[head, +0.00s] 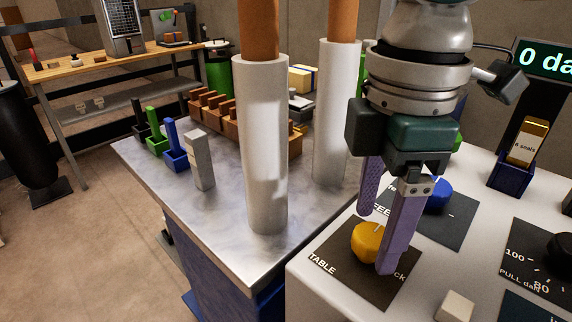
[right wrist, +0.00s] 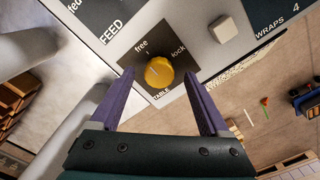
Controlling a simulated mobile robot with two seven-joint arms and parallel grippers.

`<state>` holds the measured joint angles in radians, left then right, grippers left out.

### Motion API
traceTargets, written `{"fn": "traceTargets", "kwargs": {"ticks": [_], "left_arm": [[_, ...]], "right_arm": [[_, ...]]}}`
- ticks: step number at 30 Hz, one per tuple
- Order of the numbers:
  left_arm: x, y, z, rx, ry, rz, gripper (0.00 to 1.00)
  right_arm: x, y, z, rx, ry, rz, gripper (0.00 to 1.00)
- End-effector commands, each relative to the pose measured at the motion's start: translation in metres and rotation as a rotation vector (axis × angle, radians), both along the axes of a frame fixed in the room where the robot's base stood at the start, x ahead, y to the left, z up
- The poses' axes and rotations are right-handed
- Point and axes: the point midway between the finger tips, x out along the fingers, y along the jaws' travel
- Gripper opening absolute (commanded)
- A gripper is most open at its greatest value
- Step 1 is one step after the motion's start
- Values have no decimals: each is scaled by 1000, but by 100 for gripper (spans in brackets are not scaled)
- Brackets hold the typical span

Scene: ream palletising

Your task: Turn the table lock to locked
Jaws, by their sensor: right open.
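The table lock is a round yellow knob (head: 367,241) on a dark plate (head: 398,288) marked TABLE, at the near left corner of the pale console. In the right wrist view the knob (right wrist: 158,71) sits below the words "free" and "lock". A faint pale mark on it seems to lean toward "free". My right gripper (head: 379,240) points down at the knob with its purple fingers apart. In the right wrist view the fingers (right wrist: 158,77) flank the knob's near side, and I cannot tell whether they touch it. My left gripper is not in view.
A blue FEED knob (head: 437,194) lies behind the gripper, and a black dial (head: 565,248) is to its right. A pale square button (head: 455,306) is near the front. Two white upright cylinders (head: 262,150) stand on the metal table to the left.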

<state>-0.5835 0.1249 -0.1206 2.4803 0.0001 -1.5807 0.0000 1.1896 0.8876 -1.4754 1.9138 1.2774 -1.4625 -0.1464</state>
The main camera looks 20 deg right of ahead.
Motion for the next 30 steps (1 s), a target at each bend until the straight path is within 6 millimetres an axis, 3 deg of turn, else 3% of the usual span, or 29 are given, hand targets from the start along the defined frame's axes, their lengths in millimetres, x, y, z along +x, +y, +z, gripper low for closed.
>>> {"fn": "traceTargets", "kwargs": {"ticks": [11, 30], "left_arm": [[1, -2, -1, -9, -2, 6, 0], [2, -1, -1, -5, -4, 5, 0]], "right_arm": [[0, 0, -9, 0, -1, 1, 80], [0, 0, -9, 0, -1, 1, 9]]}}
